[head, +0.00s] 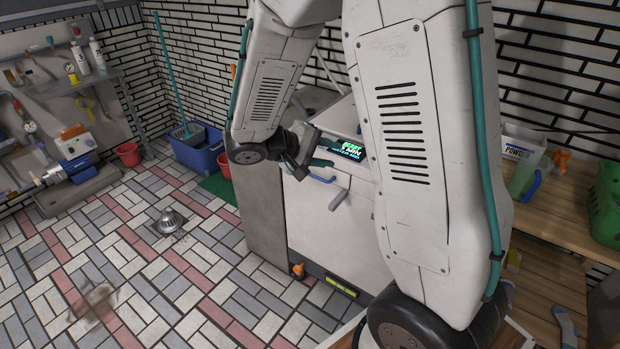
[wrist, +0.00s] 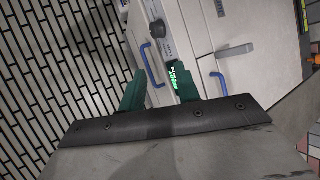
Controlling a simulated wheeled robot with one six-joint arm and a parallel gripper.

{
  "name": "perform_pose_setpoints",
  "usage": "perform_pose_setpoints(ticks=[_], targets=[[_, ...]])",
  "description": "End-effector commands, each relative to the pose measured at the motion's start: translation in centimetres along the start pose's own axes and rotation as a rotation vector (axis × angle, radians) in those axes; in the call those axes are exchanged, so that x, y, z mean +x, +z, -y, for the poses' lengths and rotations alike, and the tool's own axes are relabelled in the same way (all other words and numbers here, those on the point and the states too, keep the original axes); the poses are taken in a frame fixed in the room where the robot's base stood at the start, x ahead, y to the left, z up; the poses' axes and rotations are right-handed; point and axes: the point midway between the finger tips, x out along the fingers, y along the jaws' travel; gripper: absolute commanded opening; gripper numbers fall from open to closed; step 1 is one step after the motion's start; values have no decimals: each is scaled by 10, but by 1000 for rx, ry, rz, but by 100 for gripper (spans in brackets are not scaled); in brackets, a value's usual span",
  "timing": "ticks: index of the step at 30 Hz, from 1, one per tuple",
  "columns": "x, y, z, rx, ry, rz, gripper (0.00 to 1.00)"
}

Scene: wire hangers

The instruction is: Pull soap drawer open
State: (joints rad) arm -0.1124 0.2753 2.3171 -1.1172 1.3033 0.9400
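A white washing machine (head: 312,214) with a lit green display (head: 347,149) stands against the brick wall, partly hidden by my arm. A blue handle (head: 321,178) shows on its upper front. In the wrist view, one blue handle (wrist: 151,58) lies just beyond the left finger, near a dark knob (wrist: 158,28). A second blue handle (wrist: 217,78) is to the right. I cannot tell which belongs to the soap drawer. My gripper (head: 316,155) is close to the panel. Its green fingers (wrist: 161,78) are apart, with no object held and the display visible between them.
A wooden shelf bench (head: 545,215) with a powder container (head: 524,158) and green basket (head: 606,200) stands at right. A blue tub (head: 197,150) and red buckets stand at left. A metal floor drain (head: 169,222) sits in the open tiled floor.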

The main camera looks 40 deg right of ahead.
Motion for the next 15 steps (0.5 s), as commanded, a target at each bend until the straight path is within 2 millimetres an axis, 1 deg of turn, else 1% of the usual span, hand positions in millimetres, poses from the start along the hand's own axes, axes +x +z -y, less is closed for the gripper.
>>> perform_pose_setpoints(ticks=[1,2,3,5,6,8,9,12,15], targets=[[7,-18,18,-22,55,-35,32],[10,-28,26,-25,84,-61,32],[14,-41,38,-33,121,-98,32],[20,-60,58,-42,168,-158,32],[24,-70,72,-49,193,-196,32],[29,-85,91,-58,223,-255,32],[32,-93,104,-64,237,-291,32],[37,-108,132,-76,258,-369,32],[40,-116,151,-84,265,-419,32]])
